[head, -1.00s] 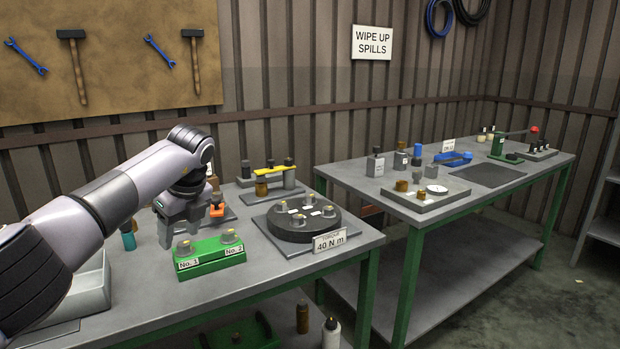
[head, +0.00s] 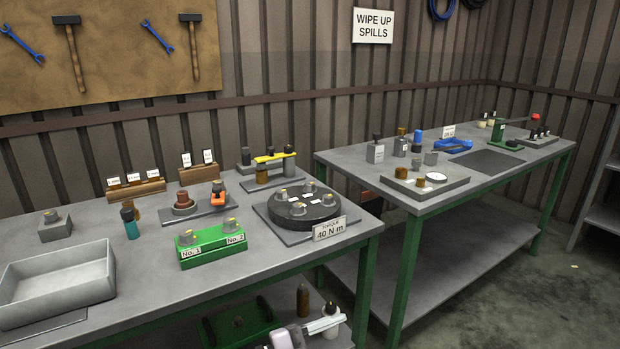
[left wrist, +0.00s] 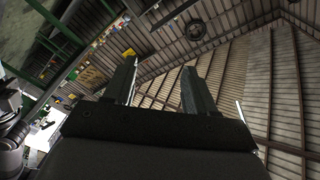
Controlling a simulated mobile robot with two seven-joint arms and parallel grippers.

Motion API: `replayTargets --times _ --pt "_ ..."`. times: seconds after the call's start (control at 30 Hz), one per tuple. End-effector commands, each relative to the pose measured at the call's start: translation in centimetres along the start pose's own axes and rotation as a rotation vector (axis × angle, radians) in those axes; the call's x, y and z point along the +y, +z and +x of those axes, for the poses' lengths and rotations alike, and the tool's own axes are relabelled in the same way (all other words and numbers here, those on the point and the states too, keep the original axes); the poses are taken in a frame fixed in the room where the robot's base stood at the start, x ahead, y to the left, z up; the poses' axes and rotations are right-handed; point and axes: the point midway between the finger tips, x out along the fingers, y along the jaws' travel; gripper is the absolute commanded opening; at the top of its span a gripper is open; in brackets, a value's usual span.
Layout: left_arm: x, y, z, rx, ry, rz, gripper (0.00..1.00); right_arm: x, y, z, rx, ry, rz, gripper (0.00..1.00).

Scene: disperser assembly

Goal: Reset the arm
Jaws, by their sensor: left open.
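My left gripper (left wrist: 159,66) shows in the left wrist view with its two dark fingers apart and nothing between them. It points up towards the corrugated wall and roof, clear of any object. In the head view the left arm no longer reaches over the near bench (head: 150,285). A pale piece of my own arm shows at the bottom edge there; I cannot tell which arm.
On the near bench are a green block (head: 212,250) labelled No. 1 and No. 2, a round black fixture (head: 303,212), a grey tray (head: 60,290) and a teal bottle (head: 130,228). A far bench (head: 350,165) holds more items. The space above the near bench is clear.

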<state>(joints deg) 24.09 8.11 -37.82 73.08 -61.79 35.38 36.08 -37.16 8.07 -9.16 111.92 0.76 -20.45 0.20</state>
Motion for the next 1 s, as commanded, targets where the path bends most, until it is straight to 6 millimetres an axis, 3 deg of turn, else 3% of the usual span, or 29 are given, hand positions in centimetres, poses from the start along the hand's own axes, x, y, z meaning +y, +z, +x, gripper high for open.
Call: replayTargets --times 0.2,0.37,0.53,0.7,0.83,1.0 --pt "0.4 1.5 -5.8 -0.167 -0.340 -0.249 0.56 0.0 -0.5 -0.4 -0.001 0.000 0.000 0.43" --pt "2.4 3.6 -11.8 -0.360 -0.521 -0.434 0.56 0.0 -0.8 -0.7 -0.002 0.000 0.000 0.43" --pt "6.5 5.1 -19.0 -0.595 -0.639 -0.637 0.56 0.0 -1.1 -0.9 -0.003 0.000 0.000 0.43" --pt "11.6 4.8 -25.8 -0.818 -0.677 -0.830 0.56 0.0 -1.4 -1.2 -0.003 0.001 -0.001 0.43" --pt "14.6 3.8 -29.1 -0.933 -0.669 -0.937 0.56 0.0 -1.5 -1.3 -0.003 0.001 -0.001 0.43" --pt "16.4 2.9 -31.1 -0.998 -0.654 -1.002 0.56 0.0 -1.6 -1.3 -0.003 0.001 -0.001 0.43"
